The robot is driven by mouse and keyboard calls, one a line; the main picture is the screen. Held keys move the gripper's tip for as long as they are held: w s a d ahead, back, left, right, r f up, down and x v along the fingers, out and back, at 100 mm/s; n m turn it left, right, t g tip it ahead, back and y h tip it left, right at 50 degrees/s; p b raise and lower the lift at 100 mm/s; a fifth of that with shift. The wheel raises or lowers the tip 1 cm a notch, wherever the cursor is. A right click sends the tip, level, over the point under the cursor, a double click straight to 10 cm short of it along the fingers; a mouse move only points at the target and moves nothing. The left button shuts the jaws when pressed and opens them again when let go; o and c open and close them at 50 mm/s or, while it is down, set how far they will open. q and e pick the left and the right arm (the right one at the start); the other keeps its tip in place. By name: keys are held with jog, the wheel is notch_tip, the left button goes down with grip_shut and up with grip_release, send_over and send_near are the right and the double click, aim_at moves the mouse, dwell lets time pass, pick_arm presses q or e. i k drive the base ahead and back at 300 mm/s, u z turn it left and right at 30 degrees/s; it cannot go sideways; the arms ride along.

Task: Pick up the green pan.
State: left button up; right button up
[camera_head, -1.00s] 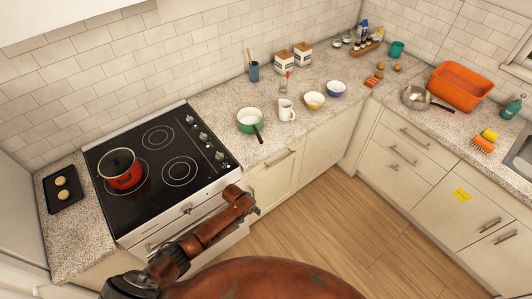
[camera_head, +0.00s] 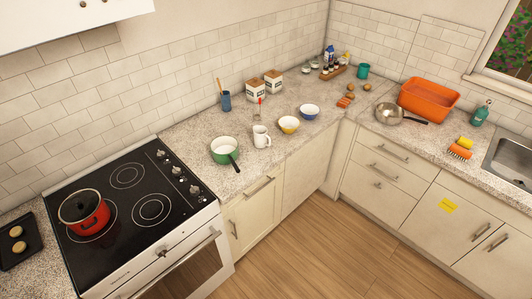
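The green pan (camera_head: 225,151) sits upright on the speckled counter, just right of the stove. It is white inside, and its dark handle (camera_head: 236,166) points toward the counter's front edge. Nothing covers it. Neither of my grippers shows in the current head view, so I cannot see whether they are open or shut.
A white mug (camera_head: 261,137) stands close to the pan's right, with a yellow bowl (camera_head: 289,124) and a blue bowl (camera_head: 309,111) beyond. A red pot (camera_head: 85,213) sits on the stove (camera_head: 126,206). A blue cup (camera_head: 226,101) stands behind. The wooden floor (camera_head: 310,257) ahead is clear.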

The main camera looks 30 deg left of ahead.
aim_at(231, 158)
jog(key=z, duration=0.55)
jog(key=i, duration=0.9)
jog(key=u, duration=3.35)
